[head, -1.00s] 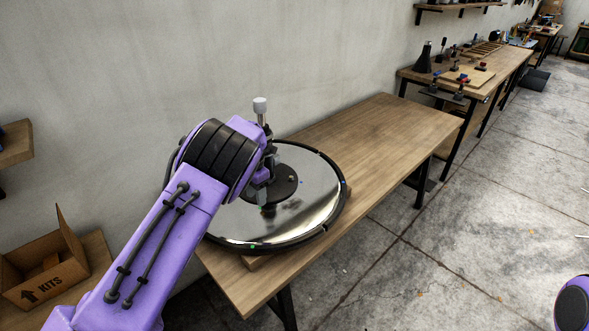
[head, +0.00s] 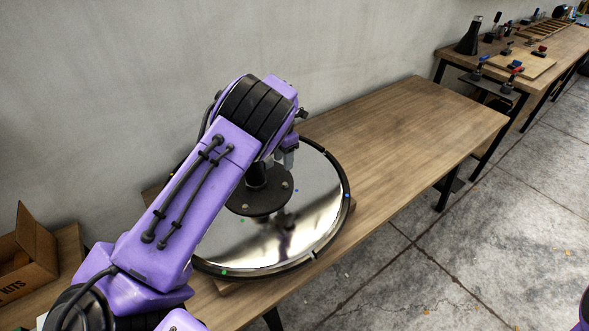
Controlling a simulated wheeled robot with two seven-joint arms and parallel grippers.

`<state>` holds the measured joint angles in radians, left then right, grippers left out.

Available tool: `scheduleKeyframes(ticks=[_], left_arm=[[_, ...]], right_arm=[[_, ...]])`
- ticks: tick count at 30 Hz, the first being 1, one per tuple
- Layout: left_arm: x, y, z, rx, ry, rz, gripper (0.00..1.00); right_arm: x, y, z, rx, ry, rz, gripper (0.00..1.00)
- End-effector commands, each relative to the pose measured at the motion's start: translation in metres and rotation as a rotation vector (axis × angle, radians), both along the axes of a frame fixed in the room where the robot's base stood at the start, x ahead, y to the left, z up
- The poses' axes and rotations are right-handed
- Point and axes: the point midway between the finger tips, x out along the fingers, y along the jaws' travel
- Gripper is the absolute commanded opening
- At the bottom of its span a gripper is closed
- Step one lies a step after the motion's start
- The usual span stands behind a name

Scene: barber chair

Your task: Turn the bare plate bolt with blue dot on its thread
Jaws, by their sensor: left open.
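A round chrome base (head: 318,212) with a black rim lies on the wooden table. A black plate (head: 258,206) sits at its middle, with a short dark column above it. A pale bolt (head: 284,184) shows on the plate's right side; another (head: 243,207) shows at its lower left. A tiny blue dot (head: 296,190) shows just right of the plate; I cannot tell whether it belongs to a bolt. My left gripper (head: 288,158) is open above the plate's far right side, partly hidden behind my wrist. I see nothing held in it. My right gripper is out of view.
The wooden table (head: 400,130) is clear to the right of the base. A wall (head: 160,60) stands close behind. A cardboard box (head: 25,255) is at the left. A farther bench (head: 560,55) holds several tools.

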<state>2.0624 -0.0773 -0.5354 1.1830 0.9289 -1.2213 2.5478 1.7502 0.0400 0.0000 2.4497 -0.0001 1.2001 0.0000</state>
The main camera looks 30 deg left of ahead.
Motion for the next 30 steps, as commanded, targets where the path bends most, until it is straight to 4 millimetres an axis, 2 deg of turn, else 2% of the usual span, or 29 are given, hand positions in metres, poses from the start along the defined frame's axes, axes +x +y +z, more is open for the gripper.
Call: scheduleKeyframes(ticks=[4,7,18,24,30], left_arm=[[0.0,0.0,-0.002,0.0,0.001,0.0,0.46],[0.0,-0.001,-0.014,0.001,0.004,-0.002,0.46],[0.0,-0.001,-0.09,0.001,0.002,-0.002,0.46],[0.0,0.0,-0.105,0.0,-0.001,-0.001,0.46],[0.0,0.0,-0.105,0.0,-0.001,-0.001,0.46]], right_arm=[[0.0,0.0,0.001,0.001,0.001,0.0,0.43],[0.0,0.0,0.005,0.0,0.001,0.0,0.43],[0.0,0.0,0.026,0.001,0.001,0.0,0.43],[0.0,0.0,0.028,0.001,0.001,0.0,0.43],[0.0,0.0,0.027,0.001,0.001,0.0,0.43]])
